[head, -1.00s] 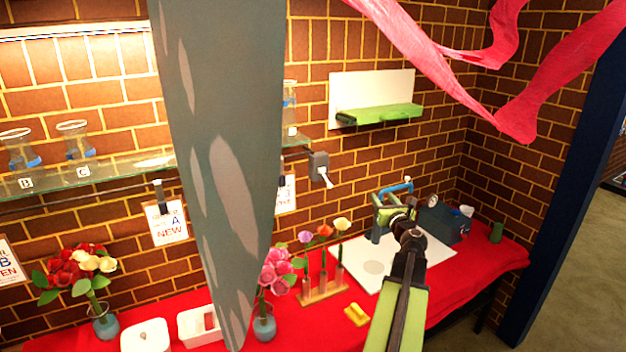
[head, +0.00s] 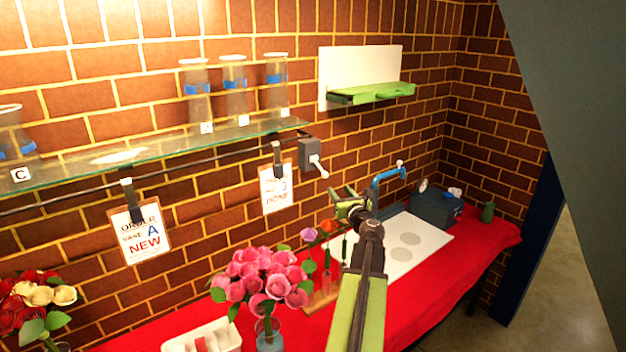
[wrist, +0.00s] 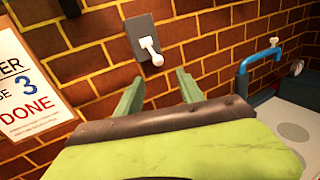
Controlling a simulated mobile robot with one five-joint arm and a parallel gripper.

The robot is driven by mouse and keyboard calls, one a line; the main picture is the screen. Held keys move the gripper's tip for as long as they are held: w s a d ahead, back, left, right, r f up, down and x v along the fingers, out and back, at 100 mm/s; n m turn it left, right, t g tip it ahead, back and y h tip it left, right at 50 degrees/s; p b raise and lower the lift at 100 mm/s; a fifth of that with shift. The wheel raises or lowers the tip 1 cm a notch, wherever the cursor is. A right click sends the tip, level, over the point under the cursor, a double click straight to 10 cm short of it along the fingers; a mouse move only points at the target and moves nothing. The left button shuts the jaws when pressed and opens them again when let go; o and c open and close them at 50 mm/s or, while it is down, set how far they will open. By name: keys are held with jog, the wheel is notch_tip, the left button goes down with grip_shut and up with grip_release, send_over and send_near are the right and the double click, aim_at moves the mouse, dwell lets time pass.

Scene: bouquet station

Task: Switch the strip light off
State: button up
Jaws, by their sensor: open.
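The light switch is a grey wall box (head: 309,153) with a white lever (head: 319,167), on the brick wall just past the right end of the glass shelf. The lever slants down and to the right. In the wrist view the switch box (wrist: 146,37) and its lever (wrist: 152,50) are ahead of my gripper, above the gap between the fingers. My gripper (head: 349,196) is open and empty, lower and to the right of the switch in the head view; its green fingers (wrist: 158,95) are apart and do not touch the lever. The strip light itself is out of view; its glow lights the upper left wall.
A glass shelf (head: 150,151) with several vases runs left of the switch. Clipped cards (head: 276,188) hang below it. Pink flowers (head: 262,282) stand on the red table (head: 450,262). A blue tap (head: 388,174) and green wall ledge (head: 372,93) are right.

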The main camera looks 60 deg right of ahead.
aim_at(325, 174)
jog(key=x, duration=1.7)
jog(key=shift+w, duration=0.5)
grip_shut()
dwell(0.4)
